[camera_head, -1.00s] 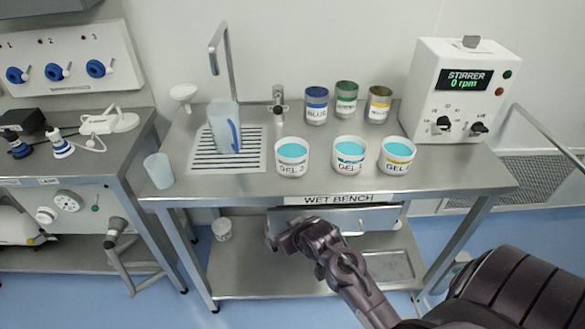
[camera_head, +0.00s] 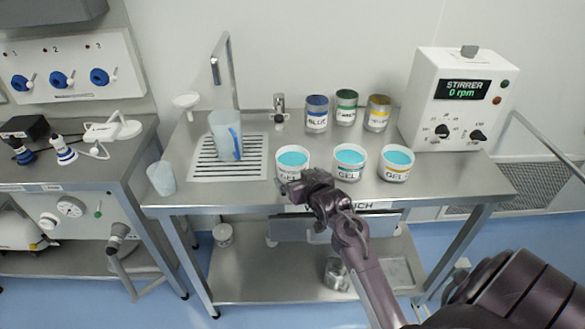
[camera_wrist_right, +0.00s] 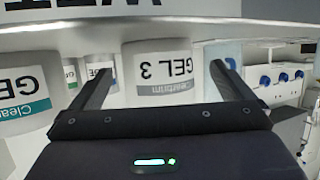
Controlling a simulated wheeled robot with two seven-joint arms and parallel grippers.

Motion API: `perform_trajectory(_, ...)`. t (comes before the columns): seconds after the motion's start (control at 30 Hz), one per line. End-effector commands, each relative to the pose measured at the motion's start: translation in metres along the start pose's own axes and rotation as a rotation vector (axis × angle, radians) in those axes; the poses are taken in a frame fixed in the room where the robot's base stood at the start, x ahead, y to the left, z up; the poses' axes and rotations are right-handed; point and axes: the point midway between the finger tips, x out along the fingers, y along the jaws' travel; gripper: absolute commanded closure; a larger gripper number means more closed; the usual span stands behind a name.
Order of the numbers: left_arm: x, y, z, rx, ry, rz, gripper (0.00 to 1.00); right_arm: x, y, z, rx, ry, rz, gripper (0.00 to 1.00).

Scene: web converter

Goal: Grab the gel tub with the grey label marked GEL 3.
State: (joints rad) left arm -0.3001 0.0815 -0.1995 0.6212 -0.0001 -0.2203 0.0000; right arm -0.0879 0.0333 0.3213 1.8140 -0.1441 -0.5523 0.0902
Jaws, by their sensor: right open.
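The GEL 3 tub (camera_head: 292,158) is white with turquoise gel and stands leftmost of the three gel tubs on the wet bench. My right gripper (camera_head: 291,184) is in front of it at the bench's front edge and hides most of its label. In the right wrist view, upside down, the tub (camera_wrist_right: 165,75) shows its grey label marked GEL 3 between the open fingers of the gripper (camera_wrist_right: 162,66). The tub looks to be beyond the fingertips; I cannot tell any contact. My left gripper is not in view.
A middle gel tub (camera_head: 349,163) and a yellow-labelled gel tub (camera_head: 396,164) stand to the right. Blue (camera_head: 317,113), green and yellow cans stand behind. A jug (camera_head: 224,137) stands on the drain grid at left. The stirrer (camera_head: 458,100) is at right.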

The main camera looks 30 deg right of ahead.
Motion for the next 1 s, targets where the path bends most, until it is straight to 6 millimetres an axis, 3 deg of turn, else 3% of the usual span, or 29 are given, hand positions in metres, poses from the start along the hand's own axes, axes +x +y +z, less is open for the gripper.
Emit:
perform_trajectory(0.4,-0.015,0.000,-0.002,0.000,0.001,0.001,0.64,0.047,0.004,-0.001,-0.001,-0.001,0.000,0.00)
perform_trajectory(0.7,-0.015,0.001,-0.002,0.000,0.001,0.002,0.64,0.050,0.004,0.000,-0.001,-0.002,0.000,0.01)
perform_trajectory(1.0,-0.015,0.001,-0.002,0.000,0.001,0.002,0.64,0.050,0.004,0.001,-0.001,-0.002,0.000,0.41)
